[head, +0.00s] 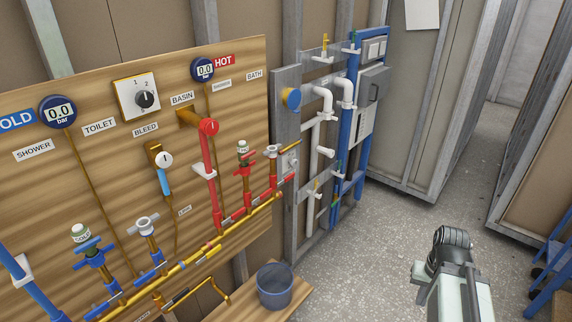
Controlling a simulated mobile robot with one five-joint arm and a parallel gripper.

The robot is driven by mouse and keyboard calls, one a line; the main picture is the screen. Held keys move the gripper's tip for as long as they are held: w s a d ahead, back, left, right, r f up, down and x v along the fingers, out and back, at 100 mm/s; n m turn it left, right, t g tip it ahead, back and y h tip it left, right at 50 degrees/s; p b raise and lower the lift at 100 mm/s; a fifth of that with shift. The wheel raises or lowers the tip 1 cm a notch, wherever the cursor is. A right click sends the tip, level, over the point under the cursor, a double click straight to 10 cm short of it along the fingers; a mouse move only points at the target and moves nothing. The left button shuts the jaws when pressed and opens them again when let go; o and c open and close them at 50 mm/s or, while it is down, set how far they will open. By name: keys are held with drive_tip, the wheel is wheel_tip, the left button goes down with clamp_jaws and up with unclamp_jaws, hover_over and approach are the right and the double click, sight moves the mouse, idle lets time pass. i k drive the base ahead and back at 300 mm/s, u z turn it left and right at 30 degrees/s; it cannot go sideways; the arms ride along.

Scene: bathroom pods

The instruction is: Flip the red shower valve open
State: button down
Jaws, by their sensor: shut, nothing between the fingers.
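The red shower valve (246,168) is on the wooden board, below the small SHOWER label on the hot side. Its red handle looks turned across its pipe, and a small white-and-green tag or cap sits above it. At this size the handle's exact angle is hard to read. My gripper (453,238) is at the lower right, over the floor, well apart from the board. It is shut and empty.
A grey-topped valve (272,153) stands just right of the red one. A thick red pipe (211,170) runs down to its left. Blue-framed pipework (358,130) is beyond the board. The speckled floor (360,260) is clear.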

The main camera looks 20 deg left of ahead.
sight(267, 192)
drive_tip(key=u, duration=0.1)
drive_tip(key=i, duration=0.55)
drive_tip(key=u, duration=2.4)
